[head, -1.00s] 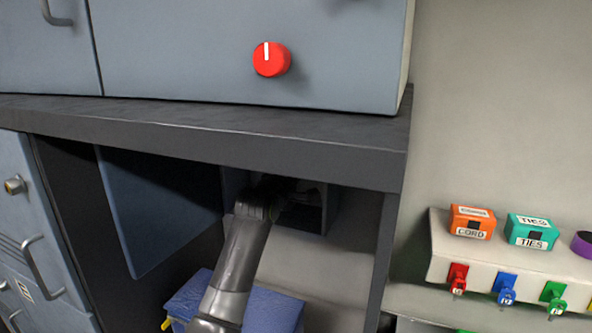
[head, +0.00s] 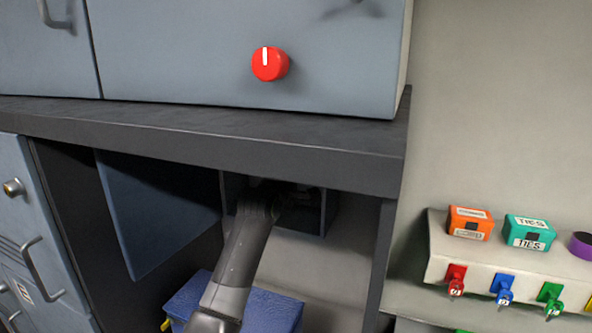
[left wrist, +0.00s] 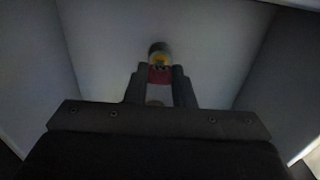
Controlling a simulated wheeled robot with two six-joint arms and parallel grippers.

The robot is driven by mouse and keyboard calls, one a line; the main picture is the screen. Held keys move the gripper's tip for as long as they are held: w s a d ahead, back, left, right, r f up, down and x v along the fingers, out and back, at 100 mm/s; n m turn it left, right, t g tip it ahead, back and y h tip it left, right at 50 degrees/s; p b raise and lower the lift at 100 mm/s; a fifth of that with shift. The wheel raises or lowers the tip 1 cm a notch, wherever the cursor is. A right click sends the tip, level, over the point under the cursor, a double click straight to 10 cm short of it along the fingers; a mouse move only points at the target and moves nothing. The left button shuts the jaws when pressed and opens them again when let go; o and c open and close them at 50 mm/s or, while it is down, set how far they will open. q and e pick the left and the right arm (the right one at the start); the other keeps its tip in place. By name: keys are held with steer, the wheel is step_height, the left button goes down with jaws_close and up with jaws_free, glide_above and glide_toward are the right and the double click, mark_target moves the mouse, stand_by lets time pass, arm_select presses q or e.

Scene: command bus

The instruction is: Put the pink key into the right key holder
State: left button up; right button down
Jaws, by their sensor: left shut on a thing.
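My left gripper (left wrist: 160,84) reaches into a dark open compartment (head: 330,212) under the counter. In the left wrist view its fingers are shut on a small dark pink-red piece (left wrist: 159,75), which looks like the pink key. Just beyond it is a small round fitting (left wrist: 159,48) with a yellow part, close to the compartment's back wall. I cannot tell whether the key is inside that fitting or only against it. In the head view the fingertips and key are hidden in shadow behind my wrist. My right gripper is not in view.
The counter edge (head: 200,135) lies close above my arm. A blue box (head: 272,310) stands below it. At the right, a pale rack (head: 440,262) carries red (head: 456,280), blue (head: 504,289) and green (head: 550,293) keys, with orange and teal boxes on top.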

arm_select(q)
steer(key=shift+p, duration=0.4)
stand_by(0.4)
steer(key=shift+w+d, duration=0.25)
steer(key=shift+w, duration=0.25)
stand_by(0.6)
steer(key=o, duration=0.9)
steer(key=shift+p+v, duration=0.7)
steer(key=shift+v, duration=0.65)
steer(key=v, duration=0.7)
stand_by(0.6)
